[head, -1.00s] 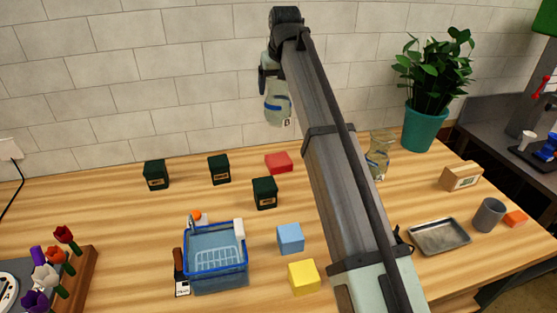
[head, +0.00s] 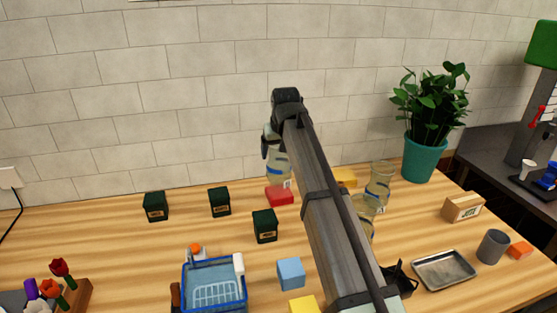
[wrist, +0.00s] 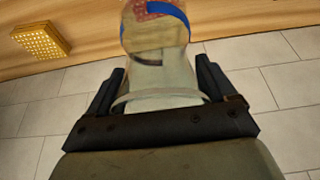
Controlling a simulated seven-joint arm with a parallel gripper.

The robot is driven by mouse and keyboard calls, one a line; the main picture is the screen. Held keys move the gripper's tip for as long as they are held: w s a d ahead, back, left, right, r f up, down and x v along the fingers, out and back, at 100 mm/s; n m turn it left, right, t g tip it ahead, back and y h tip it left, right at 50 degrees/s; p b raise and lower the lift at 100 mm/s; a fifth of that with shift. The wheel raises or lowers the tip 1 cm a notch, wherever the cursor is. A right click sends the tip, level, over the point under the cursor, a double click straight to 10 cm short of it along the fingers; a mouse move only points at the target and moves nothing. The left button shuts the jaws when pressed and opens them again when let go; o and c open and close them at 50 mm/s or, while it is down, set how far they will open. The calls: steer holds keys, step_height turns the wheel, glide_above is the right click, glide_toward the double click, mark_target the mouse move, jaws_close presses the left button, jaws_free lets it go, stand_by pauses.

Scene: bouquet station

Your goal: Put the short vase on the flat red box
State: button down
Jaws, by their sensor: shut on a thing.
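My gripper (wrist: 160,78) is shut on a clear glass vase with a blue band (wrist: 158,50), which fills the middle of the wrist view. In the head view the vase (head: 279,168) hangs upright below my gripper, right over the flat red box (head: 280,197). The vase's base is at the box's top edge in the picture; I cannot tell whether they touch. Red shows through the vase's glass at the top of the wrist view. My arm hides part of the area right of the box.
Two other glass vases (head: 381,178) (head: 366,207) stand right of my arm, one partly hidden. A yellow block (head: 345,177) lies behind my arm. Dark green boxes (head: 265,226) (head: 219,201) stand left of the red box. A potted plant (head: 424,158) is at the back right.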

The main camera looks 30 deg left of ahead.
steer(key=shift+f, duration=1.65)
jaws_free()
steer(key=v, duration=1.2)
